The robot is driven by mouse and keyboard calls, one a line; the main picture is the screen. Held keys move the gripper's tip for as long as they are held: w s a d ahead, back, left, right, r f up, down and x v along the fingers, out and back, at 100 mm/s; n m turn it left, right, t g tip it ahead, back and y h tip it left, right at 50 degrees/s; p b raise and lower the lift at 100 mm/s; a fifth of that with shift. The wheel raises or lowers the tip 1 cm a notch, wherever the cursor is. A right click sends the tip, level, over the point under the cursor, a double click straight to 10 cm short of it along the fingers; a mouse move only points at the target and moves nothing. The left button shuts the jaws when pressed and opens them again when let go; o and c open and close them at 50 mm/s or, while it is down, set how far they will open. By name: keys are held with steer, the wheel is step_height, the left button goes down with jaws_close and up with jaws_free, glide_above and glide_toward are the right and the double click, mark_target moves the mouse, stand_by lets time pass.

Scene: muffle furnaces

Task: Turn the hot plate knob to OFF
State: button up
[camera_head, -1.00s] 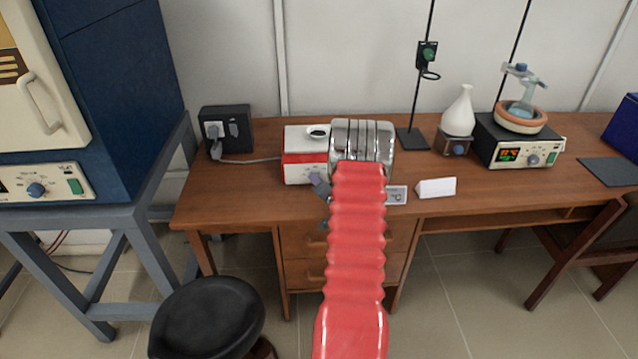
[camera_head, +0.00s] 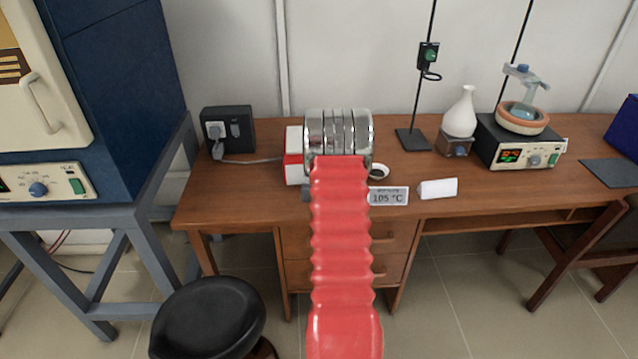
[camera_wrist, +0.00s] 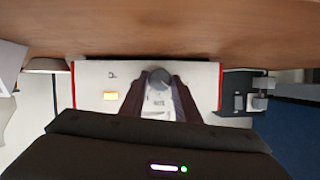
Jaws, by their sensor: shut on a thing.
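The hot plate (camera_head: 293,160) is a white box with red sides at the left of the wooden desk. In the head view my arm covers most of it, including its front. My gripper is hidden in the head view.
A small white dish (camera_head: 379,171) and a 105 °C display (camera_head: 388,196) lie right of my arm. A black socket box (camera_head: 228,130) stands at left. A white flask (camera_head: 460,112) and a second heater (camera_head: 520,145) stand at right. A black stool (camera_head: 208,318) is in front.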

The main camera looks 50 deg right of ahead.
steer(key=shift+w+a+f+n+g+h, duration=0.15)
steer(key=shift+n+g+h, duration=0.35)
steer(key=shift+n, duration=0.55)
steer(key=shift+w+a+f+n+g+h, duration=0.1)
steer(key=shift+a+f+n+g+h, duration=0.3)
steer(key=shift+n, duration=0.65)
steer(key=shift+d+r, duration=0.15)
steer(key=shift+r, duration=0.05)
steer(key=o, duration=0.7)
steer(key=shift+o, duration=0.3)
steer(key=shift+d+r, duration=0.1)
steer(key=shift+s+r, duration=0.1)
steer(key=shift+r, duration=0.05)
steer(key=v, duration=1.3)
steer(key=shift+a, duration=0.4)
